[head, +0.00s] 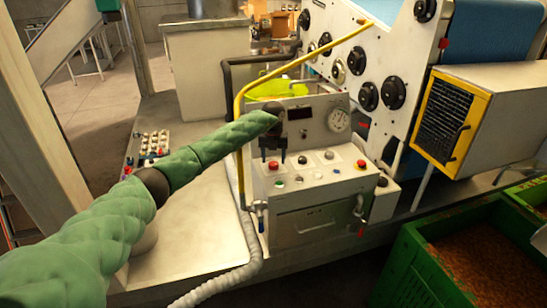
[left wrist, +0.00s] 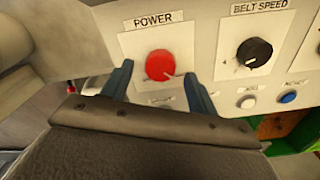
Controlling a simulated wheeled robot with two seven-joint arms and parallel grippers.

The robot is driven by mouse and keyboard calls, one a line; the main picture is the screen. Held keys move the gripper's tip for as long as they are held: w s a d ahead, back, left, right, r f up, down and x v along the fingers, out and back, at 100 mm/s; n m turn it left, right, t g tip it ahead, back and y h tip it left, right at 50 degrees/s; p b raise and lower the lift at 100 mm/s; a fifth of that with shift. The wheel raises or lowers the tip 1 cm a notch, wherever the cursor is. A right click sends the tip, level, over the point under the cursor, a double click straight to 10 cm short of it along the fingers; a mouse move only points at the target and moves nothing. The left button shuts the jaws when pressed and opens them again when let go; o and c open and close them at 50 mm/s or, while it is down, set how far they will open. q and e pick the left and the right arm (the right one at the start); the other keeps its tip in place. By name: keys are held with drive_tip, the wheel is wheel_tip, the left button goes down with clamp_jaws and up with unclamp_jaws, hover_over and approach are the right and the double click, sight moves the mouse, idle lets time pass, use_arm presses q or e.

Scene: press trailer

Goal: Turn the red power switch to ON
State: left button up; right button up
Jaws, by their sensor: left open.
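The red power switch (left wrist: 160,64) is a round red knob under a POWER label on a white plate in the left wrist view. A pale mark shows at its lower right edge. The lettering around it is too small or hidden to read. In the head view the switch (head: 273,166) is at the left of the control panel's sloped face. My left gripper (head: 273,156) is open just in front of it. In the left wrist view its two dark fingers (left wrist: 158,73) stand on either side of the knob; contact is not clear. My right gripper is out of view.
Right of the switch is a black BELT SPEED knob (left wrist: 254,53), with a white button (left wrist: 248,102) and a blue button (left wrist: 288,97) below. A yellow rail (head: 240,130) rises beside the panel. A green crate (head: 405,262) stands at lower right.

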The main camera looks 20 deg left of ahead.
use_arm(q)
drive_tip(key=shift+f, duration=0.9)
